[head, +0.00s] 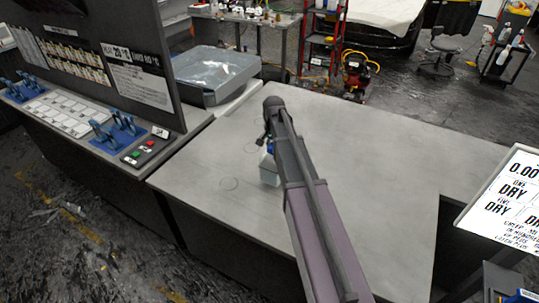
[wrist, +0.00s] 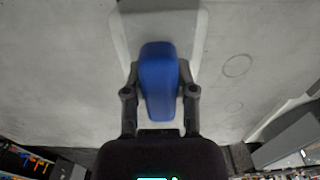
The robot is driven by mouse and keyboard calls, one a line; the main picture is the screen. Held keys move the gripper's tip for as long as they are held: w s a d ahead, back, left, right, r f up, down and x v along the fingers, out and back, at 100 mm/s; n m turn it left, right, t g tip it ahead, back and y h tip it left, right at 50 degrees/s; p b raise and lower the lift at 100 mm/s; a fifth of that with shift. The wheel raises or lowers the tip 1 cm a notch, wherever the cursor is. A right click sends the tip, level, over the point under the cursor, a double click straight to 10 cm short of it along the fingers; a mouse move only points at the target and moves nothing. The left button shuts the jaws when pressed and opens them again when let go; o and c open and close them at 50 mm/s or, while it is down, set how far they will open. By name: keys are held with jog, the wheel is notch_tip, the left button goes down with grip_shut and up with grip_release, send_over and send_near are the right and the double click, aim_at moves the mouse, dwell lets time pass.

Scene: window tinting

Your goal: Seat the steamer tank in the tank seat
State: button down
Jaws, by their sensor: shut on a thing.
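The steamer tank shows as a blue part (wrist: 159,80) between my fingers in the wrist view, with a pale body (wrist: 120,40) behind it. In the head view its pale lower part (head: 268,171) shows just left of my arm, over the grey bench. My gripper (wrist: 159,72) is shut on the blue part, one finger on each side. In the head view my arm hides most of the gripper and tank. I cannot tell whether the tank touches the bench top. I cannot make out the tank seat in either view.
The grey bench top (head: 380,150) is mostly clear, with faint circles (head: 229,184) marked on it. A grey tray (head: 213,72) stands at the back left. A panel with buttons and blue clips (head: 125,125) is on the left. A display board (head: 505,205) stands at the right.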

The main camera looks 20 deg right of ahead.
jog(key=shift+w+a, duration=0.25)
jog(key=shift+w, duration=0.15)
jog(key=shift+f+b, duration=1.8)
jog(key=shift+f, duration=0.15)
jog(key=shift+c, duration=2.1)
grip_release()
notch_tip(320, 180, up, 12)
jog(key=p, duration=1.2)
jog(key=shift+r, duration=0.2)
jog(key=shift+s, duration=0.1)
